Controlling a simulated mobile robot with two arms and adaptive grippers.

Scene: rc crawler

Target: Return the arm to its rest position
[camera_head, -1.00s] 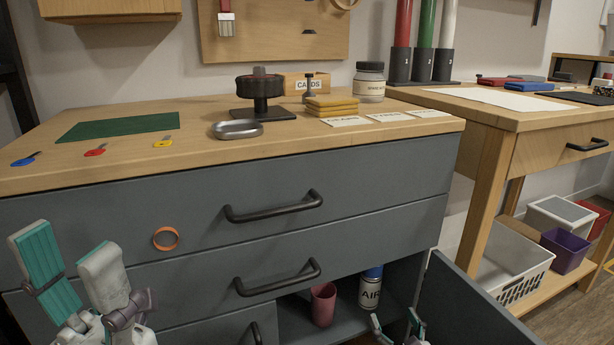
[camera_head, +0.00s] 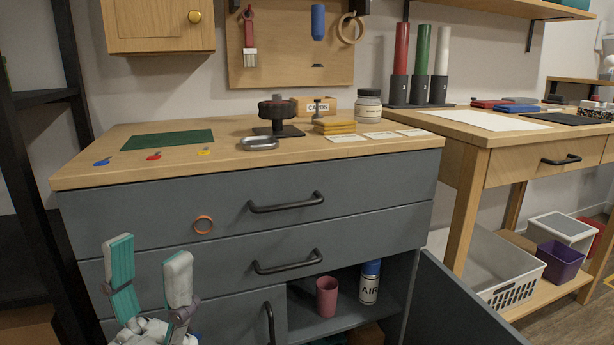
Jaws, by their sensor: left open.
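My left gripper (camera_head: 150,278) is at the lower left, in front of the grey drawer cabinet (camera_head: 160,200). Its two pale fingers with teal pads point up and stand wide apart, with nothing between them. It appears clear of the cabinet front. My right gripper is not in view.
The cabinet's lower door (camera_head: 455,305) stands open at the right, showing a pink cup (camera_head: 326,296) and an AIR can (camera_head: 369,283). Drawer handles (camera_head: 287,203) stick out. The wooden top holds a dark round device (camera_head: 278,114), a metal dish (camera_head: 259,143) and a green mat (camera_head: 168,139).

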